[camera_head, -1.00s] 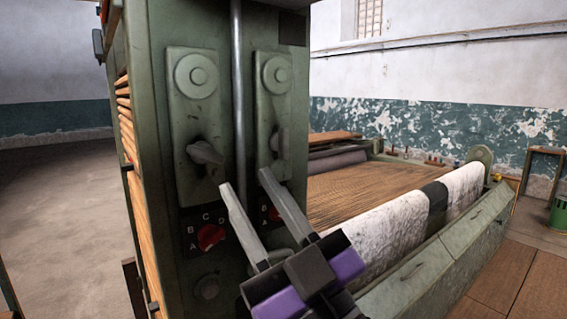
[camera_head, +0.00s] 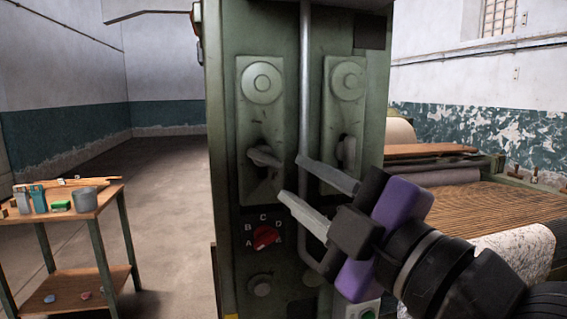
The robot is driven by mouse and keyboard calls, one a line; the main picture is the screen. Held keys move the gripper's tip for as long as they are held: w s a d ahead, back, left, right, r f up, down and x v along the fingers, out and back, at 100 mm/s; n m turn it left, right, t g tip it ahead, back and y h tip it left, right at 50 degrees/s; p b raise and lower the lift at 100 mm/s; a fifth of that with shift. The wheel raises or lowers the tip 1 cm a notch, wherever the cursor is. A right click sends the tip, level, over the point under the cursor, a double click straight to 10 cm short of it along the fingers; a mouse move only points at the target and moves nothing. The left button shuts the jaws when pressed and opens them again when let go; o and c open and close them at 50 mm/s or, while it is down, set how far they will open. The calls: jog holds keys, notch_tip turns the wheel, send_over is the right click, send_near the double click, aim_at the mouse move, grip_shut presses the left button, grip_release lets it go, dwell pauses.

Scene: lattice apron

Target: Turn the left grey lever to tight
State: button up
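The left grey lever (camera_head: 265,156) sits on the left tall plate of the green machine panel (camera_head: 225,190), below a round boss. It lies roughly sideways, its right end tilted slightly down. A second grey lever (camera_head: 347,152) sits on the right plate and stands more upright. My gripper (camera_head: 290,178) is open and empty, its two pale fingers pointing left. Its fingertips are to the right of and below the left lever and appear apart from it. No tight marking can be read.
A vertical metal pipe (camera_head: 305,80) runs between the two plates. A red dial (camera_head: 264,237) with letters is below the left lever. A wooden table (camera_head: 110,196) with small items stands at the left. Floor between table and machine is clear.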

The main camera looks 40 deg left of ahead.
aim_at(269, 161)
jog(key=p+x, duration=0.1)
jog(key=x, duration=0.6)
jog(key=shift+s, duration=0.1)
jog(key=shift+c, duration=0.4)
grip_shut()
